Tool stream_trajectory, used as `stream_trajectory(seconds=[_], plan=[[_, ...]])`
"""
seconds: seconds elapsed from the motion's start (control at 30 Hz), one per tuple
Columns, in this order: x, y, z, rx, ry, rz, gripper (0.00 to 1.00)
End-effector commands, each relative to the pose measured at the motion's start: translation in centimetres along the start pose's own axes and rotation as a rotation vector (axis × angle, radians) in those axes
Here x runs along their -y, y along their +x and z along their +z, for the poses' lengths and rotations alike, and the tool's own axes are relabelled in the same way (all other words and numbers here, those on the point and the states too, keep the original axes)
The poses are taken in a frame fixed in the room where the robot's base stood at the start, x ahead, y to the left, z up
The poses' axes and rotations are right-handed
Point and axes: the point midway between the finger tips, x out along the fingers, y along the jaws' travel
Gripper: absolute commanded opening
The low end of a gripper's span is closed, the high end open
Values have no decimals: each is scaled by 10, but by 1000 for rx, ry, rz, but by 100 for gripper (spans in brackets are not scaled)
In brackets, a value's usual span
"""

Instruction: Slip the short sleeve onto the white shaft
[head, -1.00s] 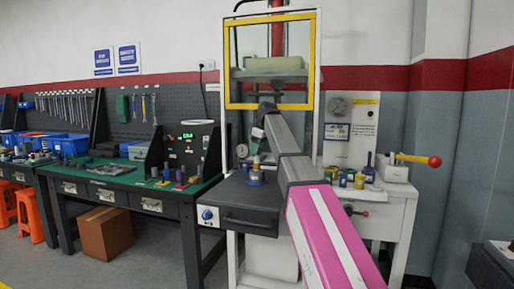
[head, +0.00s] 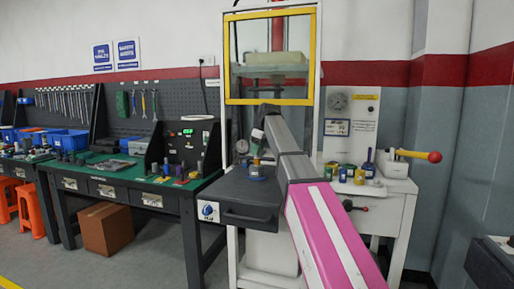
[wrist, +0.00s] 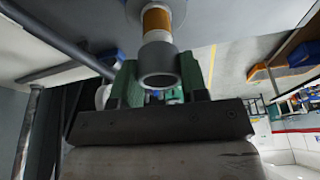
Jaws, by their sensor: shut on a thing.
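In the wrist view a short grey sleeve (wrist: 158,62) with an open, hollow end sits between the green fingers of my gripper (wrist: 158,86), which is shut on it. Directly beyond the sleeve, in line with it, is an upright piece with an amber band (wrist: 157,20) and a pale part (wrist: 157,38) touching or close to the sleeve's far end. I cannot tell whether the sleeve is around the shaft.
A yellow-framed guard (head: 270,101) stands behind the dark worktop (head: 232,191). Several small colored containers (head: 352,173) and a red-knobbed lever (head: 434,157) are at the right. A green-topped bench (head: 110,178) is at the left. Part of the dark worktop is clear.

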Motion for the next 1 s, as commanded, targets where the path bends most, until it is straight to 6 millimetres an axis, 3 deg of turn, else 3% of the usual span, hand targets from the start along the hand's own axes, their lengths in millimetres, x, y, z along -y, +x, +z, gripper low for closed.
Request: stream_trajectory(seconds=[1.0], plan=[[0,10,3,0,0,0,14]])
